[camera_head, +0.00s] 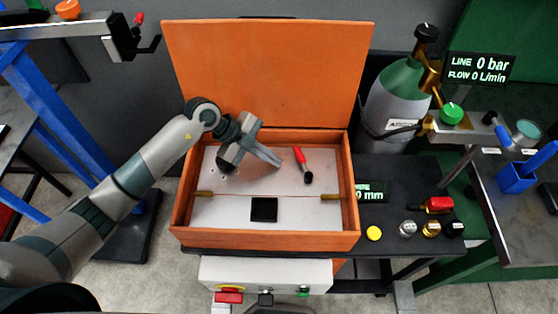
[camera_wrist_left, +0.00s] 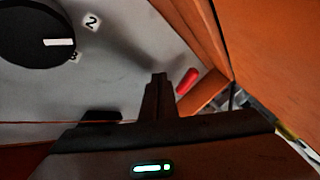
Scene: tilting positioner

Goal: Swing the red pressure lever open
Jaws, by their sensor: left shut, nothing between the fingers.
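The red pressure lever (camera_head: 299,157) sits on the pale panel inside the open orange box, right of centre. Its red handle points up and a little left, above a black end. In the left wrist view, my shut fingers (camera_wrist_left: 159,85) point up at centre. The red handle (camera_wrist_left: 187,80) shows close to their right. The lever's black end is not clearly seen there. My right gripper is not in view.
The orange box (camera_head: 353,200) has its lid (camera_head: 268,70) standing open behind. A black dial (camera_wrist_left: 35,35) with numbers lies at the upper left of the wrist view. A black square (camera_head: 264,210) and thin red line lie on the panel. A gas cylinder (camera_head: 395,105) stands right.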

